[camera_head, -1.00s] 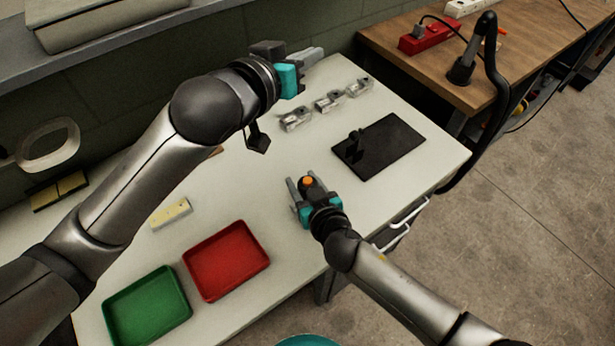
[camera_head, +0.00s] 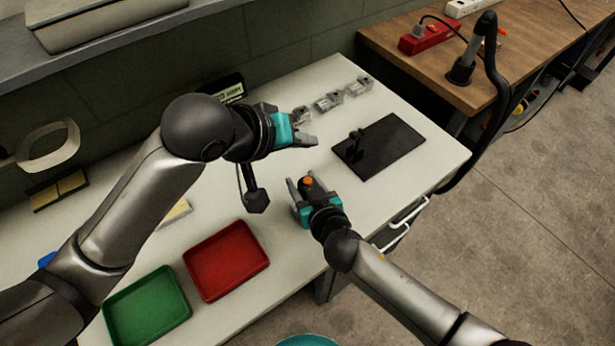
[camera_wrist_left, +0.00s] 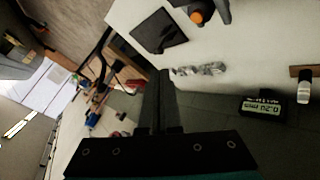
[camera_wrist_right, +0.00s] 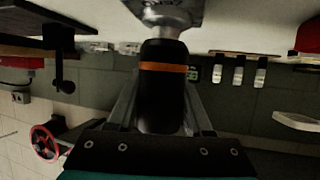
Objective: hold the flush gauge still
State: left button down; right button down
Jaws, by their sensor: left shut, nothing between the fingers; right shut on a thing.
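The flush gauge looks to be the black cylinder with an orange band (camera_wrist_right: 162,82) in the right wrist view, with a metal foot (camera_wrist_right: 168,12) toward the white tabletop. Whether the foot touches the table I cannot tell. My right gripper (camera_head: 304,186) is shut on it, upright near the table's front edge; its orange-marked top (camera_head: 308,181) shows in the head view. My left gripper (camera_head: 312,141) is shut and empty, above the table, behind the right one in the head view. Its closed fingers (camera_wrist_left: 163,95) show in the left wrist view.
Several small metal brackets (camera_head: 328,101) line the back of the table. A black plate (camera_head: 392,148) with a small post lies to the right. Red (camera_head: 228,262) and green (camera_head: 150,305) trays lie front left. A digital readout (camera_wrist_left: 263,108) showing 0.20 mm stands at the back.

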pick_arm(q)
send_over(304, 187)
jog(key=shift+f, duration=4.25)
jog(key=shift+f, duration=0.15)
jog(key=shift+f, duration=0.25)
jog(key=shift+f, duration=0.55)
jog(key=shift+r, duration=0.95)
jog(key=shift+r, duration=2.5)
